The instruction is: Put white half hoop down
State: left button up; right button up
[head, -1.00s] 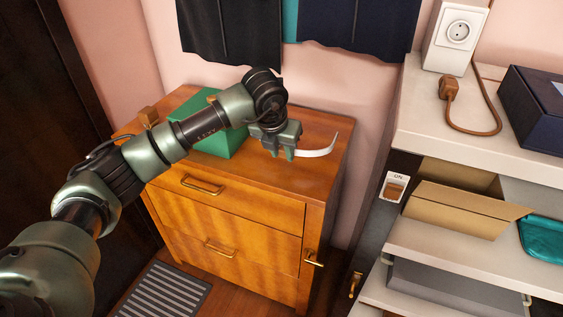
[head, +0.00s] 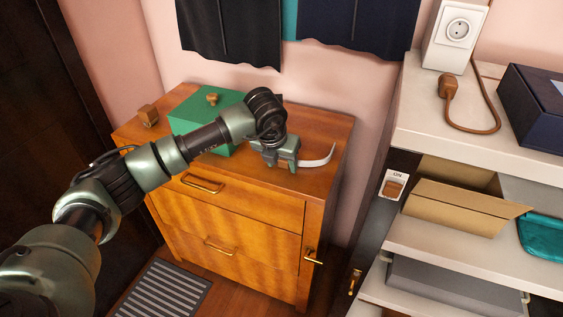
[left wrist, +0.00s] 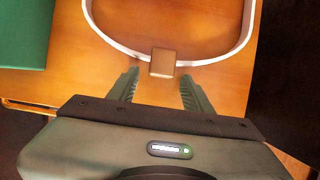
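The white half hoop (head: 318,161) shows at the right part of the wooden cabinet's top (head: 325,130), partly hidden behind my left gripper (head: 286,165). In the left wrist view the white half hoop (left wrist: 245,30) curves over the wood, with a brown block (left wrist: 163,62) at its near middle. My left gripper (left wrist: 159,75) has its fingers spread on either side of this block, with a gap visible on both sides. The hoop appears to lie on the cabinet top. My right gripper is not in view.
A green box (head: 190,114) with a brown knob stands behind my left forearm on the cabinet. A small brown block (head: 148,115) is at the cabinet's left. Dark garments (head: 355,25) hang above. A white shelf unit (head: 425,130) stands at the right.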

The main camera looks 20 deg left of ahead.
pick_arm(q)
jog(key=shift+r, duration=0.1)
jog(key=shift+r, duration=0.15)
jog(key=v, duration=1.1)
jog(key=shift+s+r+b, duration=0.15)
jog(key=shift+r+b, duration=0.2)
jog(key=shift+b, duration=0.1)
